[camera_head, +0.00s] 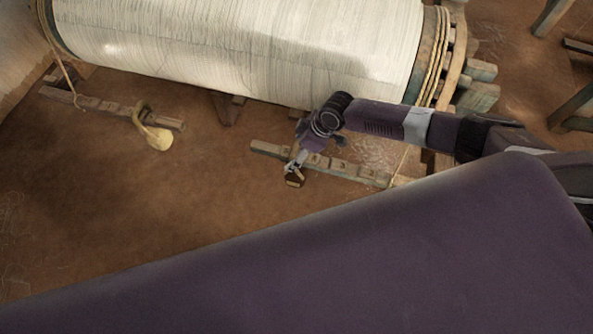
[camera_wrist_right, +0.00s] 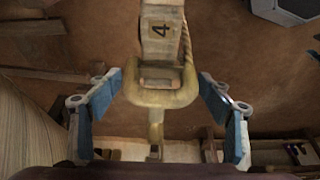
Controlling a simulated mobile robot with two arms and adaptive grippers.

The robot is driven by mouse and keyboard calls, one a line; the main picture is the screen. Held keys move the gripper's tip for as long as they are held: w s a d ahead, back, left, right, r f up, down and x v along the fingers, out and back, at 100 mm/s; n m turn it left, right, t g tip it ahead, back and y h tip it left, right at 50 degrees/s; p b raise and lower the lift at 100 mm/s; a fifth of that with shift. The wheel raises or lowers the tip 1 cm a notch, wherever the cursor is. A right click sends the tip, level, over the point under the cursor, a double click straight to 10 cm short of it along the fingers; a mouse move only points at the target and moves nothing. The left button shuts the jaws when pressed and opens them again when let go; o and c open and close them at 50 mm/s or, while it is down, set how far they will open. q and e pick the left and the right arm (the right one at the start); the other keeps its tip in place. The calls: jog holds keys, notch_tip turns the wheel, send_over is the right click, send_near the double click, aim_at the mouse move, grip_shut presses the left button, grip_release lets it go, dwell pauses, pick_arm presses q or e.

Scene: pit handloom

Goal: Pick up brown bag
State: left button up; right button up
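My right gripper (camera_head: 294,168) reaches down beside a notched wooden bar on the floor. In the right wrist view the right gripper (camera_wrist_right: 162,158) is open, its blue-padded fingers spread wide on both sides. Between them is a yellowish ring-like piece (camera_wrist_right: 160,97) below a pale strip (camera_wrist_right: 162,30) marked 4, with a cord alongside; the fingers do not touch it. My left gripper is out of view.
A large roller wound with white thread (camera_head: 240,45) lies behind the arm. The notched wooden bar (camera_head: 340,170) lies close by the gripper. The brown floor (camera_head: 110,210) between is mostly clear.

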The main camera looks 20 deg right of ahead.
aim_at(295, 145)
jog(key=c, duration=1.3)
jog(key=shift+w+r, duration=0.15)
jog(key=shift+w, duration=0.05)
jog(key=shift+r, duration=0.1)
jog(key=shift+a+r, duration=0.1)
jog(key=shift+r, duration=1.5)
jog(key=s+a, duration=0.3)
jog(key=s, duration=0.2)
jog(key=s+a+b, duration=0.1)
jog(key=s+a, duration=0.2)
jog(key=s, duration=0.2)
jog(key=s+a+b, duration=0.1)
jog(key=s+a, duration=0.3)
jog(key=s, duration=0.1)
jog(key=shift+r, duration=0.1)
jog(key=shift+c, duration=0.2)
